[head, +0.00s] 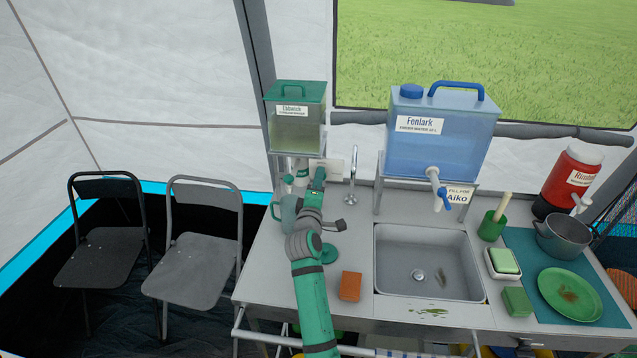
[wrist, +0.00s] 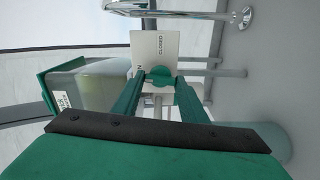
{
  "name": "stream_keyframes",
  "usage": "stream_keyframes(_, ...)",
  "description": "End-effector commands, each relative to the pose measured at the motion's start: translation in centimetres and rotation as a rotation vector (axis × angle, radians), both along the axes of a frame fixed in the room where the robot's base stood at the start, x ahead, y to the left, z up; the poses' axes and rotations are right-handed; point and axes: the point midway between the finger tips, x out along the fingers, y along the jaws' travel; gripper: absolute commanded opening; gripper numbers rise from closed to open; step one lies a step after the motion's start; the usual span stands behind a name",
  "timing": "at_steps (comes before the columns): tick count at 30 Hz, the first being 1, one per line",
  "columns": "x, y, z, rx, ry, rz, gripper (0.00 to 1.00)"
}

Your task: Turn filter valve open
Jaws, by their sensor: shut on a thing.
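The filter tank (head: 297,133) with a green lid and murky water stands on a raised stand at the back left of the counter. It also shows at the left of the wrist view (wrist: 85,88). My gripper (head: 317,178) is just below and right of the tank. In the wrist view my gripper (wrist: 160,92) has both green fingers closed around a small green valve handle (wrist: 158,74). The fingers hide part of the handle, and I cannot tell its exact turn. A grey-green jug (head: 289,211) stands below the tank, beside my arm.
A metal tap (head: 352,170) rises just right of my gripper, by the sink (head: 428,264). A blue water tank (head: 440,130) stands behind the sink. A white card (wrist: 153,47) is behind the valve handle. An orange sponge (head: 350,286) lies right of my arm.

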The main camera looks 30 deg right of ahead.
Motion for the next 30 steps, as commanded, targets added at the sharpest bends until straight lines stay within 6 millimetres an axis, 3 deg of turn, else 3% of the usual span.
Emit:
stream_keyframes(10, 0.15, 0.16, 0.19, -0.105, 0.074, 0.003, 0.17)
stream_keyframes(26, 0.17, 0.22, 0.19, -0.12, 0.085, 0.004, 0.17)
stream_keyframes(27, 0.17, 0.22, 0.19, -0.12, 0.085, 0.004, 0.49)
stream_keyframes(28, 0.16, 0.22, 0.17, -0.12, 0.085, 0.004, 0.56)
stream_keyframes(30, 0.13, 0.18, 0.14, -0.119, 0.086, 0.004, 0.58)
